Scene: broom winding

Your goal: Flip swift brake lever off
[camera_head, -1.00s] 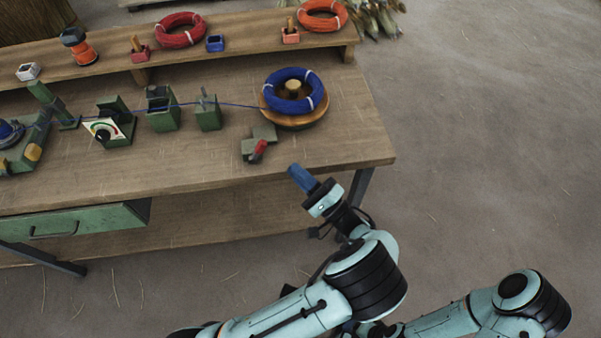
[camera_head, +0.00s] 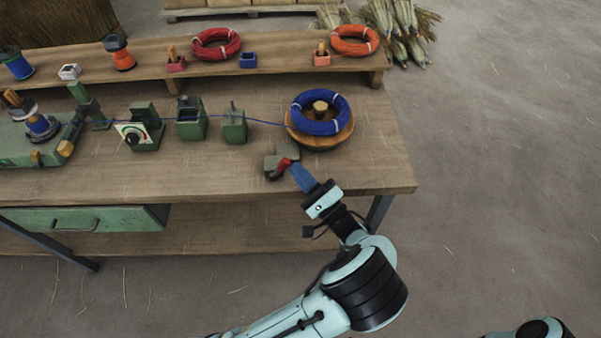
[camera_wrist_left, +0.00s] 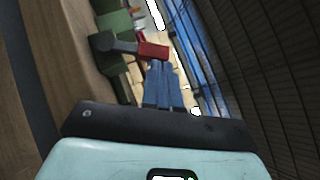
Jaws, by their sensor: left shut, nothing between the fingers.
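The swift brake lever (camera_head: 282,166) has a red grip and sits on a small green block near the table's front right edge. The swift (camera_head: 340,137) is a round wooden turntable just behind it, carrying a blue coil (camera_head: 342,109). My left gripper (camera_head: 297,172) is shut and empty, its blue fingertips right beside the red grip. In the left wrist view the fingers (camera_wrist_left: 163,66) point at the red grip (camera_wrist_left: 153,51) on its grey arm; the tips look close to or touching it. My right gripper is out of view.
A blue strand runs left from the swift past green guide posts (camera_head: 234,126) and a dial (camera_head: 133,134). A shelf (camera_head: 205,80) behind holds red and orange coils. Floor is open right of the table.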

